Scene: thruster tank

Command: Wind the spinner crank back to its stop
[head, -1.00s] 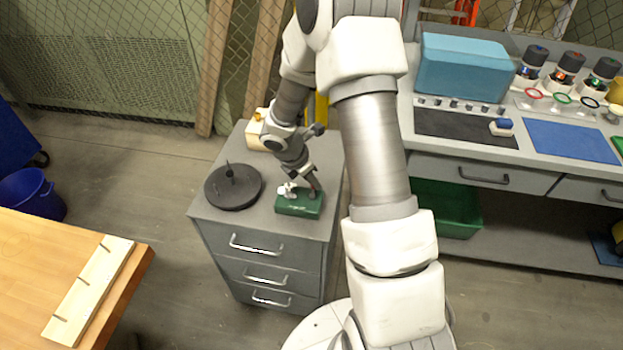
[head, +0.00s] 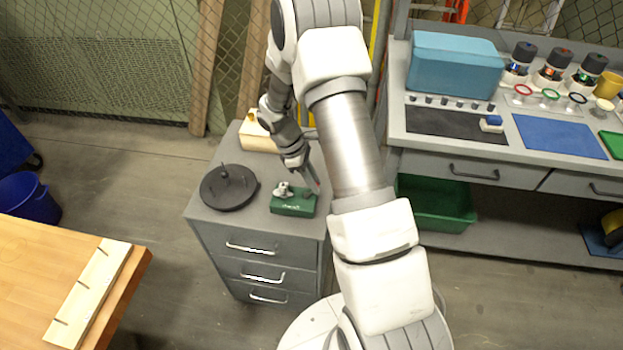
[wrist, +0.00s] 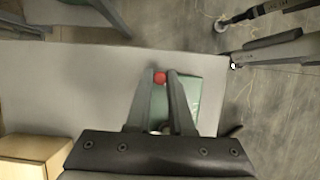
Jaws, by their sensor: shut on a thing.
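The spinner is a green box (head: 293,207) on top of the grey drawer cabinet, near its front right edge in the head view. A pale metal fitting (head: 283,189) stands on the box's left part. My gripper (head: 315,188) is at the box's back right side. In the wrist view my gripper (wrist: 161,74) is shut on a small red knob (wrist: 160,78), which looks like the crank handle's knob. The green box (wrist: 192,105) shows behind and right of the fingers there. The crank arm itself is mostly hidden by the fingers.
A black round base with an upright pin (head: 228,188) stands left of the box. A pale wooden block (head: 258,136) lies at the cabinet's back. The grey cabinet (head: 262,250) has free top around the box. A workbench (head: 450,140) stands to the right, a wooden table (head: 50,260) at left.

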